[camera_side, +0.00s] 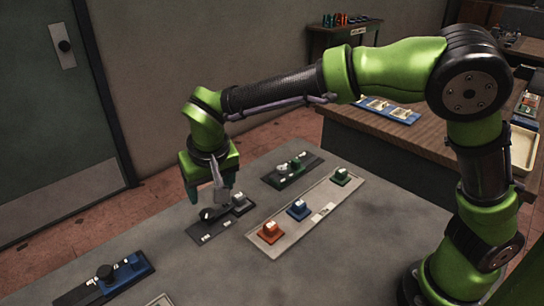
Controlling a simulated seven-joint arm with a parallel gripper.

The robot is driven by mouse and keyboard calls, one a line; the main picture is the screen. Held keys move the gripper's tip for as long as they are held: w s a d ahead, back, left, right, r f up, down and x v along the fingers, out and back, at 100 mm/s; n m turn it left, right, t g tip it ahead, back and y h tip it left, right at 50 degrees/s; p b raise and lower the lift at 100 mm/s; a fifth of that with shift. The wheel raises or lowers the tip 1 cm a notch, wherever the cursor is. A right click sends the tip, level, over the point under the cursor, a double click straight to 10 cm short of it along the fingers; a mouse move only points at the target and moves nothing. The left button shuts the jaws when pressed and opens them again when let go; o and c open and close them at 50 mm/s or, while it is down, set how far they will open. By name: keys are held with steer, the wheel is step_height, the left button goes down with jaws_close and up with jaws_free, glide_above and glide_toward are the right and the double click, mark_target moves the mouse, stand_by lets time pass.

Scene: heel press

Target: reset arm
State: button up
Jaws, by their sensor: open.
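My arm reaches from the right side over the grey table (350,250). My gripper (219,194) points down, a little above a dark tray (222,227) that holds a black piece (208,214) and a grey piece (240,201). The fingers are open, with nothing seen between them. They overlap the tray's far edge in this view, so I cannot tell the exact gap.
A long grey tray (322,209) carries orange (270,233), blue (298,210) and green (341,177) blocks. A dark tray with a green piece (296,164) lies behind. A black and blue fixture (118,275) sits front left. A wooden bench (375,135) stands behind.

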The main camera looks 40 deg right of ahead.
steer(key=s+d+r+t+y, duration=0.1)
steer(key=s+d+r, duration=0.1)
steer(key=s+d, duration=0.4)
steer(key=s+d+r+m+t+y, duration=0.1)
steer(key=s+d+r, duration=0.2)
steer(key=s+d, duration=0.3)
steer(key=s+d+r+t+y, duration=0.1)
steer(key=s+d+r, duration=0.1)
steer(key=s+d, duration=0.5)
steer(key=shift+s+r, duration=0.25)
steer(key=shift+r, duration=0.05)
steer(key=shift+a, duration=0.1)
